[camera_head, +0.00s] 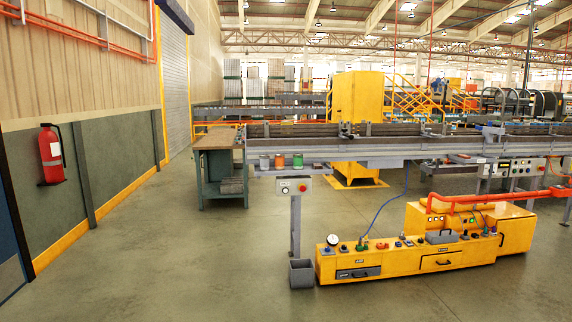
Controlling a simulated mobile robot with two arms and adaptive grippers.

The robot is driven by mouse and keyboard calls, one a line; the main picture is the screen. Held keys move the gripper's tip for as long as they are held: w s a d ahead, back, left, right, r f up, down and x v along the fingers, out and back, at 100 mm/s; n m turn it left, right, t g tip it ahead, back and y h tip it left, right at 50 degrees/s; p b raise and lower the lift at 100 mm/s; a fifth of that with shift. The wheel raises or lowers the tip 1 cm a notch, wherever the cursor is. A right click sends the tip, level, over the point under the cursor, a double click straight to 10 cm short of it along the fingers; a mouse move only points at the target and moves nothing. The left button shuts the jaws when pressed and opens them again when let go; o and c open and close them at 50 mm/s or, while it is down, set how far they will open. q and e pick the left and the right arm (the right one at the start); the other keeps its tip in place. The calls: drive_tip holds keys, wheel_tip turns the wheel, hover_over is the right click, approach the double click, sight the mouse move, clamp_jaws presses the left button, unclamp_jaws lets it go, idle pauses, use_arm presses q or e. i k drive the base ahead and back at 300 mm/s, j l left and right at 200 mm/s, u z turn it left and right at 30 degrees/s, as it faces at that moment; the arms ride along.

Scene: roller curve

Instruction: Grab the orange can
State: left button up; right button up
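Three small cans stand in a row on the left end of the grey roller conveyor (370,152), some distance ahead of me. The right can (298,161) is green. All three appear upright. Neither my left nor my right gripper shows in this view.
A control box with a red button (294,186) hangs below the cans. A grey bin (301,273) and a yellow machine base (400,262) stand in front of the conveyor. A workbench (215,139) is at its left. The floor (170,260) ahead-left is clear.

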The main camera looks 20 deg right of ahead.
sight(280, 158)
drive_tip(key=i, duration=3.65)
drive_tip(key=i+j+z, duration=0.2)
drive_tip(key=i, duration=0.25)
drive_tip(key=i+z, duration=0.2)
drive_tip(key=i, duration=0.3)
drive_tip(key=i+j+z, duration=0.2)
drive_tip(key=i, duration=0.2)
